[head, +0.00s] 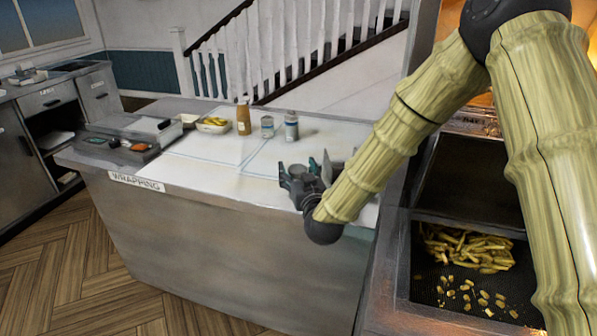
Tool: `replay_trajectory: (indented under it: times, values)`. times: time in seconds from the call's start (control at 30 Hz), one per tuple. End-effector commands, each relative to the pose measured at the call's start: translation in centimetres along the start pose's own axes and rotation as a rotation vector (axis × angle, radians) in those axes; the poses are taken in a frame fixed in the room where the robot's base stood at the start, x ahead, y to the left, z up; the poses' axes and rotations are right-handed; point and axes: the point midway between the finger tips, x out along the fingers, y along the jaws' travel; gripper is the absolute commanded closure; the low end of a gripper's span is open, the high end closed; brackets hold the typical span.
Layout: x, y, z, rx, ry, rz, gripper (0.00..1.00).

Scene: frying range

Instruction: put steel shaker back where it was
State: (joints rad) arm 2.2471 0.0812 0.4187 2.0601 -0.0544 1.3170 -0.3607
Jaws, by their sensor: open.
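Two small greyish containers stand upright side by side toward the back of the white-topped wrapping counter. The left one is a short silvery cylinder (267,127). The right one is a taller grey-blue container (291,126). Either could be the steel shaker; at this size I cannot tell which. My gripper (304,168) is at the right part of the counter, nearer the front than both containers and apart from them. The gripper's body and my arm hide part of the counter's right end.
A brown bottle (243,118) and a white tray with yellow food (213,125) stand left of the containers. A dark unit (122,145) occupies the counter's left end. A fryer bay with chips (467,248) is at right. The counter's middle front is clear.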

Motion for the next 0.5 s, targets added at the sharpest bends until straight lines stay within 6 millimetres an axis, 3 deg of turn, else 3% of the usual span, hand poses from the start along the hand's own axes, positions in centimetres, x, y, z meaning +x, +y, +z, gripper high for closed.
replay_trajectory:
  times: [0.5]
  values:
    - [-8.5,0.0,0.1,0.0,-0.001,-0.001,0.32]
